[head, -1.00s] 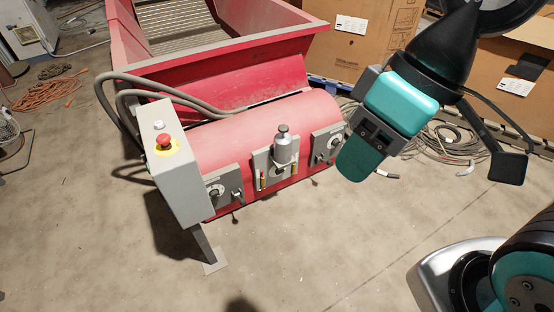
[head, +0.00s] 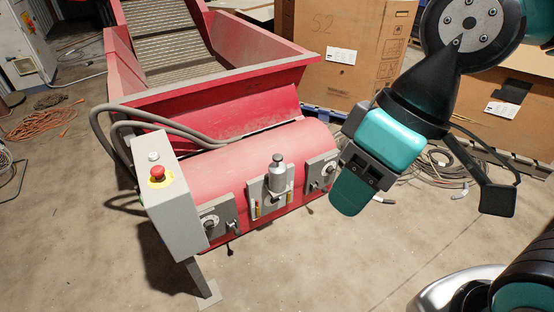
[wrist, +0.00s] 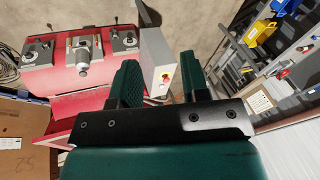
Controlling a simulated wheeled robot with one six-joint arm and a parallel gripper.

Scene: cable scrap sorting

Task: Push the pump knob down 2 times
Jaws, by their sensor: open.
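The pump is a small grey metal cylinder with a round pump knob (head: 277,158) on top. It stands upright on the middle grey plate at the front of the red machine (head: 235,155). In the wrist view the pump body (wrist: 82,54) is at upper left, outside the jaws. My gripper (head: 349,192) is at right of the pump in the head view, pointing downward and apart from it. One teal finger mostly hides the other there. In the wrist view my gripper (wrist: 158,82) shows two separated fingers with nothing between them.
A grey control box (head: 175,210) with a red button (head: 157,173) stands left of the pump. Plates with dials and levers flank the pump. Hoses (head: 120,120) curve over the machine's left side. Cardboard boxes (head: 345,65) stand behind. The floor in front is clear.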

